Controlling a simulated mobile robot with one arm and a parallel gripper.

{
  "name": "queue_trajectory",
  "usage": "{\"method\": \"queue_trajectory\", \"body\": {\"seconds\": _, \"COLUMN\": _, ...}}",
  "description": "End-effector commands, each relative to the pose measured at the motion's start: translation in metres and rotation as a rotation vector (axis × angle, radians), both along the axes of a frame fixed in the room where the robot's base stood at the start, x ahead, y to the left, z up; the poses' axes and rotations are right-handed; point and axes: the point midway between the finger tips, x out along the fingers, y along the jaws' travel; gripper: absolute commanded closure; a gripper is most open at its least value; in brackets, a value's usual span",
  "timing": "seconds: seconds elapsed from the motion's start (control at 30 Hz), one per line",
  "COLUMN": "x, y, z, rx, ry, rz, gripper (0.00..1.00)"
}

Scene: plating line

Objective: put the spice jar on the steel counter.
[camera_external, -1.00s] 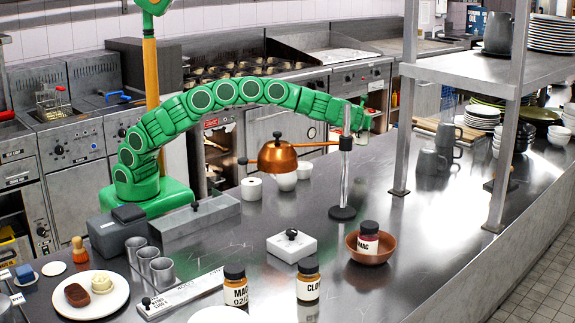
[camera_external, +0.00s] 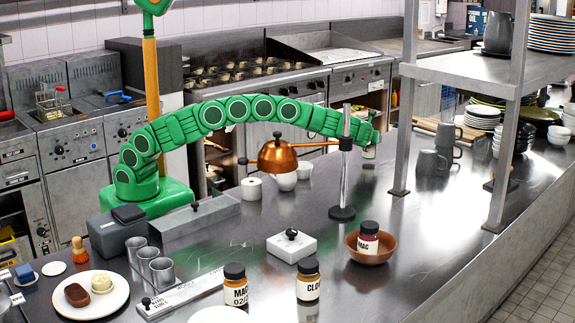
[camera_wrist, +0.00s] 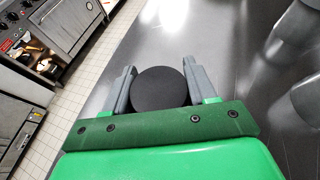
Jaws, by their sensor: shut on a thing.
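The spice jar is in my gripper (camera_wrist: 158,68). In the wrist view its round black lid (camera_wrist: 161,90) sits between the two grey fingers, which are shut on it. In the external view the small jar (camera_external: 369,153) hangs below my gripper (camera_external: 370,139), to the right of the upright lamp stand, mostly hidden. The steel counter (camera_external: 375,210) is the long shiny surface; its grey top also shows in the wrist view (camera_wrist: 235,45). I cannot tell whether the jar touches it.
The copper lamp (camera_external: 278,158) on its stand (camera_external: 342,212) is close to my arm. Grey mugs (camera_external: 432,162) stand right of my gripper, near a shelf post (camera_external: 404,120). Labelled jars (camera_external: 308,281) and a terracotta bowl (camera_external: 370,256) stand in front. Bare counter lies between bowl and mugs.

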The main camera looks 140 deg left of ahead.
Motion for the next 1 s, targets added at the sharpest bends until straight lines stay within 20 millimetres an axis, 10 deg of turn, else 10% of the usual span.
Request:
{"method": "queue_trajectory", "body": {"seconds": 0.47, "x": 0.0006, "y": -0.0005, "z": -0.0150, "rx": 0.001, "ry": 0.001, "rz": -0.001, "gripper": 0.83}}
{"method": "queue_trajectory", "body": {"seconds": 0.5, "x": 0.0006, "y": -0.0005, "z": -0.0158, "rx": 0.001, "ry": 0.001, "rz": -0.001, "gripper": 0.43}}
{"method": "queue_trajectory", "body": {"seconds": 0.63, "x": 0.0005, "y": -0.0004, "z": -0.0155, "rx": 0.001, "ry": 0.001, "rz": -0.001, "gripper": 0.23}}
{"method": "queue_trajectory", "body": {"seconds": 1.0, "x": 0.0000, "y": -0.0001, "z": -0.0141, "rx": 0.000, "ry": 0.001, "rz": 0.000, "gripper": 0.19}}
